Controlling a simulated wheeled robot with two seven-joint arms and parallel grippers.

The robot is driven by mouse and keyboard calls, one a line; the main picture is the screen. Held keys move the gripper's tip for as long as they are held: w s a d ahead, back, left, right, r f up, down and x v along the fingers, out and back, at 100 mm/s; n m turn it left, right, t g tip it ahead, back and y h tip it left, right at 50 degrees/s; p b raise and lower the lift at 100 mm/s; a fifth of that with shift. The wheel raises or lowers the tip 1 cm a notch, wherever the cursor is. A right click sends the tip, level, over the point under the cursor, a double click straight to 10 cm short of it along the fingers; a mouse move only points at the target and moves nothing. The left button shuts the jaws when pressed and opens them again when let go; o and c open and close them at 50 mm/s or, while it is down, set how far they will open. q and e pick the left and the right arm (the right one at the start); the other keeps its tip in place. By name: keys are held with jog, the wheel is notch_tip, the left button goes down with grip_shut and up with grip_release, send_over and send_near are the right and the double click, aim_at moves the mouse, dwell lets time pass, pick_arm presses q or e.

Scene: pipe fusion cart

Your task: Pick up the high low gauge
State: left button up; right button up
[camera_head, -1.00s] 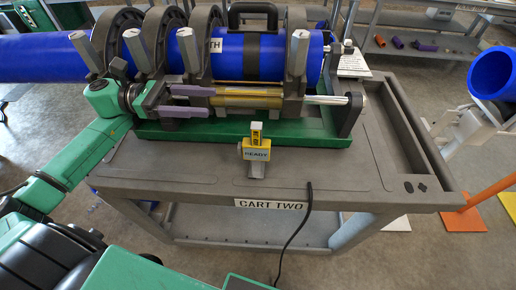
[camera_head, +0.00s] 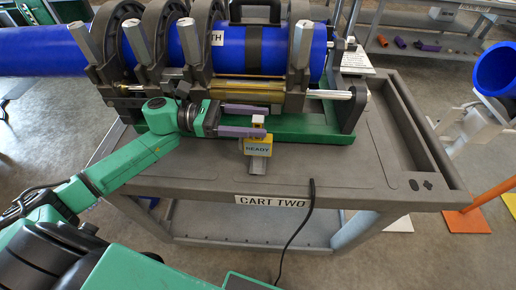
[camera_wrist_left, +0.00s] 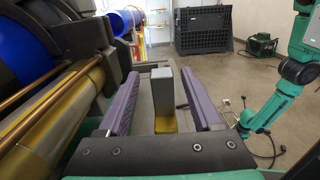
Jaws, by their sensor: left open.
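The high low gauge (camera_head: 258,146) is a small grey and yellow tool with a "READY" label, standing at the front of the cart top. My left gripper (camera_head: 262,121) comes in from the left with its two purple fingers spread at the gauge's upper part. In the left wrist view the gauge's grey upright block (camera_wrist_left: 162,92) with a yellow base shows between the open fingers (camera_wrist_left: 158,100), with gaps on both sides. A green arm, seemingly my right one, shows at the right of that view; its gripper end is too small to read.
The fusion machine with a blue pipe (camera_head: 277,50) in dark clamps stands on a green tray (camera_head: 300,130) just behind the gauge. A black cable (camera_head: 311,200) hangs over the front edge.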

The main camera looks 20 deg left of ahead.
aim_at(270, 137)
pick_arm(q)
jog(key=x, duration=0.1)
jog(key=p+x, duration=0.1)
jog(key=x, duration=0.1)
jog(key=shift+s+d+r, duration=0.1)
jog(key=shift+d+r, duration=0.05)
jog(key=shift+r, duration=0.15)
jog(key=shift+d+f, duration=0.25)
jog(key=shift+d, duration=0.05)
jog(key=shift+a, duration=0.1)
grip_shut()
dwell(0.7)
